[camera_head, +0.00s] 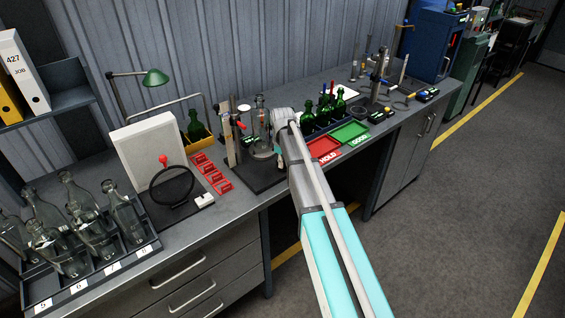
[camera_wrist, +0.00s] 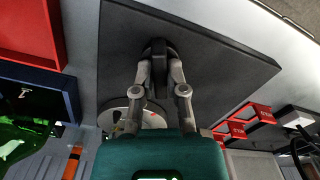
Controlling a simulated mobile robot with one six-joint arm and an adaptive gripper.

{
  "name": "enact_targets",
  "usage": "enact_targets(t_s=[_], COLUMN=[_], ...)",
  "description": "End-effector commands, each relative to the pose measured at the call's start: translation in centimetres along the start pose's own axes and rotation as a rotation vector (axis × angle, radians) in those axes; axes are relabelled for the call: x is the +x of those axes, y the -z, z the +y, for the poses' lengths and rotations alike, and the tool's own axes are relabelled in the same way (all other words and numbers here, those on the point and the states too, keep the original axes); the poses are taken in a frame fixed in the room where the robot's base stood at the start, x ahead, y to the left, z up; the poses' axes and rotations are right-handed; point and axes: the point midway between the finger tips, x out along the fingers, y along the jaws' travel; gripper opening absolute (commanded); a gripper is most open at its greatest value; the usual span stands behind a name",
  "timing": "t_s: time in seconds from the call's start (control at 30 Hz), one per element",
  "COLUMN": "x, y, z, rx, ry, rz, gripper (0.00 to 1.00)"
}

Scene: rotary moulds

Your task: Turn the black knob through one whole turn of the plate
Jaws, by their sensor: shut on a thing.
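In the wrist view my gripper (camera_wrist: 159,72) is shut on a dark upright piece, the black knob (camera_wrist: 158,46), with one finger on each side of it. A pale round plate (camera_wrist: 113,117) lies partly hidden behind the fingers and the gripper body. A black base board (camera_wrist: 225,60) spreads behind them. In the head view the black base board (camera_head: 254,181) lies on the bench, with a clear bottle (camera_head: 260,122) standing in the fixture. My arm hides the knob and the fingertips in that view.
A red HOLD tray (camera_head: 322,148) and a green GOOD tray (camera_head: 350,133) lie just right of my arm. Green bottles (camera_head: 324,109) stand in a crate behind them. Red racks (camera_head: 211,172) are on the left, with a crate of clear bottles (camera_head: 86,231) further left.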

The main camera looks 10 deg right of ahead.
Motion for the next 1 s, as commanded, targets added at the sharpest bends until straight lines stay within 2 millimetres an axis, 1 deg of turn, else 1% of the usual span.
enact_targets(t_s=[0.1,0.3,0.77,0.8,0.93,0.97,1.0], x=[0.02,0.02,0.02,0.02,0.01,0.01,0.01], y=[-0.03,-0.03,-0.03,-0.03,-0.03,-0.03,-0.02], z=[-0.03,-0.04,-0.03,-0.03,-0.03,-0.03,-0.02], rx=[-0.063,-0.125,-0.142,-0.142,-0.141,-0.141,-0.141], ry=[0.001,0.001,0.001,0.001,0.001,0.001,0.0], rz=[-0.001,-0.001,-0.001,-0.001,-0.001,-0.001,-0.001], gripper=[0.0,0.0,0.0,0.23,0.47,0.51,0.51])
